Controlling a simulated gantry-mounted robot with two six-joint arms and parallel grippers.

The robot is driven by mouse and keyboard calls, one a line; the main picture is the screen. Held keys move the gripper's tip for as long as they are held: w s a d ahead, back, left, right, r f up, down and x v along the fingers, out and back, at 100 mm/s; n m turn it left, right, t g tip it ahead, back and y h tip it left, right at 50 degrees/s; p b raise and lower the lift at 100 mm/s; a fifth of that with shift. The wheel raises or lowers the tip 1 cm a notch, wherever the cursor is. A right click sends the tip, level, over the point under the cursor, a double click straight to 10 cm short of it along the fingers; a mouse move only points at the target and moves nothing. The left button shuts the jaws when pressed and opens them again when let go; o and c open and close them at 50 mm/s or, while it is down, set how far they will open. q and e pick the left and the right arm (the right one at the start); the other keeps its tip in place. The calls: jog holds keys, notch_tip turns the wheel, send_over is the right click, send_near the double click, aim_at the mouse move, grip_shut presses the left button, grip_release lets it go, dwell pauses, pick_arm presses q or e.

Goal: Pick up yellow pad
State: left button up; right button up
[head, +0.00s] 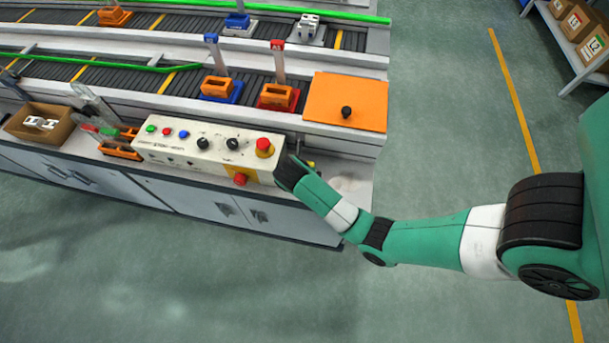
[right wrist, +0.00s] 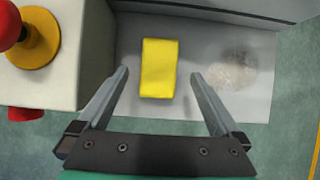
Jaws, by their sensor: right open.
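The yellow pad (right wrist: 158,68) is a small upright rectangle in the right wrist view, lying on the grey worktop. My right gripper (right wrist: 160,76) is open and empty, with one finger on each side of the pad and gaps between the fingers and the pad. In the head view my right arm reaches to the worktop at the right end of the control box, and the arm mostly hides the gripper and the pad. My left gripper is in neither view.
The control box (head: 195,152) with a red emergency button (head: 264,146) stands close left of my right gripper. An orange plate (head: 345,100) lies behind. Worktop with a pale round patch (right wrist: 233,70) is free to the pad's right.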

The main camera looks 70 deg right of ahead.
jog(key=b+x, duration=0.3)
jog(key=x, duration=0.2)
jog(key=shift+f, duration=0.2)
jog(key=shift+r, duration=0.1)
